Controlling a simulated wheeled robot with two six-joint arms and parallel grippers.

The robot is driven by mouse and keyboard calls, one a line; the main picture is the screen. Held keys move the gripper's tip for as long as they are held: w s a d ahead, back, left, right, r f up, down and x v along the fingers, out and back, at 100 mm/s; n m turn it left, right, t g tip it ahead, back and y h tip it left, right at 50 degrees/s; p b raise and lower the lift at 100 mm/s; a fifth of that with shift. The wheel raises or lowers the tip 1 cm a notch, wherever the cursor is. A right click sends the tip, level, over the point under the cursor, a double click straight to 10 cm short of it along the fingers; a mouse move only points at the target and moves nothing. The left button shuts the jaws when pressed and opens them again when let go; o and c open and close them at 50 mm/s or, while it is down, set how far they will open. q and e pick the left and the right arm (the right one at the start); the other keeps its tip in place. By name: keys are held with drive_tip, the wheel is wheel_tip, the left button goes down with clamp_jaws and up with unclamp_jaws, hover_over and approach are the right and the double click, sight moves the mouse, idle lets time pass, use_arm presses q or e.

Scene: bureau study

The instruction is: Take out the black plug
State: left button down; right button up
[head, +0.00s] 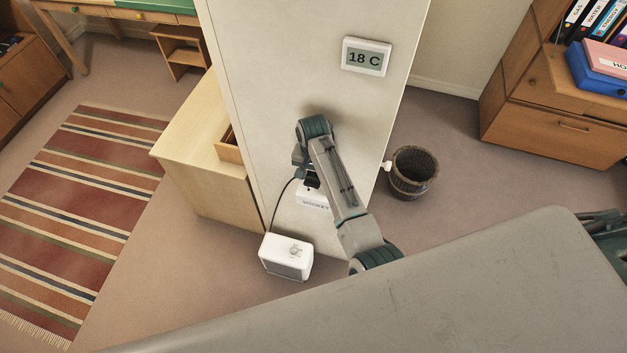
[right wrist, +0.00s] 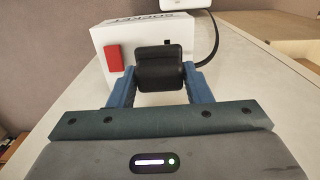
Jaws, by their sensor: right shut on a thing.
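A black plug (right wrist: 160,70) is between the two blue fingertips in the right wrist view. My right gripper (right wrist: 160,82) is shut on it. The white socket box (right wrist: 130,38), with SOCKET lettering and a red switch (right wrist: 113,58), is right behind the plug. I cannot tell whether the plug is in the box or apart from it. In the head view the socket box (head: 313,202) is on the pale upright panel, partly hidden by my right arm. A black cord (head: 279,205) runs from there to a white appliance (head: 287,257) below. My left gripper is not in view.
A thermostat reading 18 C (head: 366,57) is higher on the panel (head: 270,60). A light wood cabinet (head: 205,165) stands left of it. A wastebasket (head: 413,173) stands to the right. A striped rug (head: 75,220) lies on the left floor.

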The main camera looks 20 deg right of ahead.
drive_tip(key=s+d+r, duration=0.1)
drive_tip(key=s+r, duration=0.1)
drive_tip(key=s, duration=0.6)
drive_tip(key=s+r+p, duration=0.1)
drive_tip(key=s+r, duration=0.1)
drive_tip(key=s, duration=0.6)
drive_tip(key=shift+d+r, duration=0.35)
drive_tip(key=shift+r, duration=0.05)
idle(0.7)
drive_tip(key=shift+r, duration=0.1)
drive_tip(key=shift+r+p, duration=0.65)
drive_tip(key=shift+r, duration=1)
